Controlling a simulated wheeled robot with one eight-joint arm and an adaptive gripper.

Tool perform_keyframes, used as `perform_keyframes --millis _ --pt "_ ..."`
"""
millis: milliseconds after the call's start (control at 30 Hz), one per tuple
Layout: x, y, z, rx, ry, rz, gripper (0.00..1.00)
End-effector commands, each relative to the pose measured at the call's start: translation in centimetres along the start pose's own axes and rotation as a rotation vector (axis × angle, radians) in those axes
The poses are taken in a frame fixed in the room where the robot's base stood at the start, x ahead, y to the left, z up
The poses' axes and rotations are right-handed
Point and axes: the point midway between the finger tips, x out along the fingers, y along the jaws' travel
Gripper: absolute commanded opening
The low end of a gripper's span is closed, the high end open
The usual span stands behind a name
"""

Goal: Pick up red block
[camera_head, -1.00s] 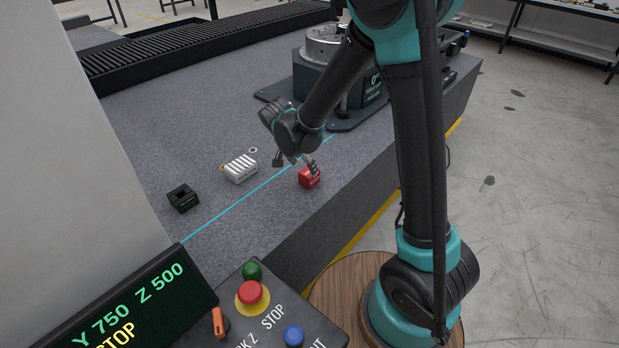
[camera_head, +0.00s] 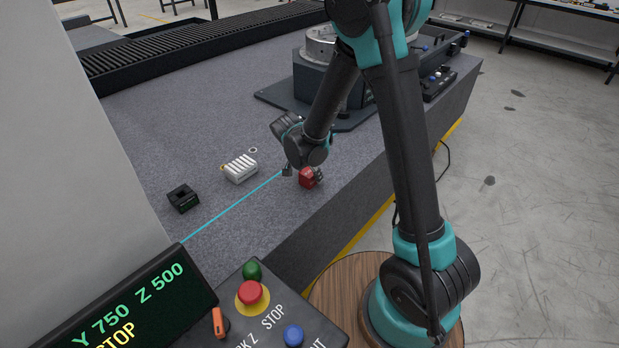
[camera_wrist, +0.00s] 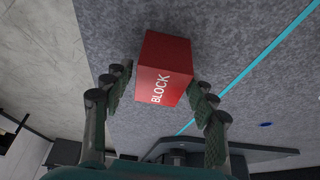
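The red block (camera_head: 306,178) sits on the grey granite bed near its front edge. In the wrist view the red block (camera_wrist: 165,68) shows the word BLOCK on its near face. My gripper (camera_head: 303,173) is down at the block, with a finger on either side of it. In the wrist view my gripper (camera_wrist: 160,88) is open, and its two fingers flank the lower part of the block. A gap shows at the left finger; the right finger is very close to the block, and I cannot tell if it touches.
A white slotted block (camera_head: 240,168) and a black block (camera_head: 183,198) lie left on the granite bed (camera_head: 225,120). A cyan line (camera_head: 230,211) crosses the bed. A dark machine with a round metal top (camera_head: 322,43) stands behind my arm. A control panel (camera_head: 262,310) fills the front.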

Motion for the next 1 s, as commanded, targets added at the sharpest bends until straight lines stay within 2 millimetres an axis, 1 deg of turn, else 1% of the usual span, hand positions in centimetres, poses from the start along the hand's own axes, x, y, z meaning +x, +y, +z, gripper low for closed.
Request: perform_keyframes --millis 33,67,400,433,767,867,1000 --pt "0.0 0.0 0.0 0.0 0.0 0.0 0.47" --pt "0.0 0.0 0.0 0.0 0.0 0.0 0.44" --pt "0.0 0.0 0.0 0.0 0.0 0.0 0.01" --pt "0.0 0.0 0.0 0.0 0.0 0.0 0.0" --pt "-0.2 0.0 -0.1 0.0 0.0 0.0 0.0" --pt "-0.6 0.0 -0.2 0.0 0.0 0.0 0.0" --pt "-1.7 0.0 -0.7 0.0 0.0 0.0 0.0"
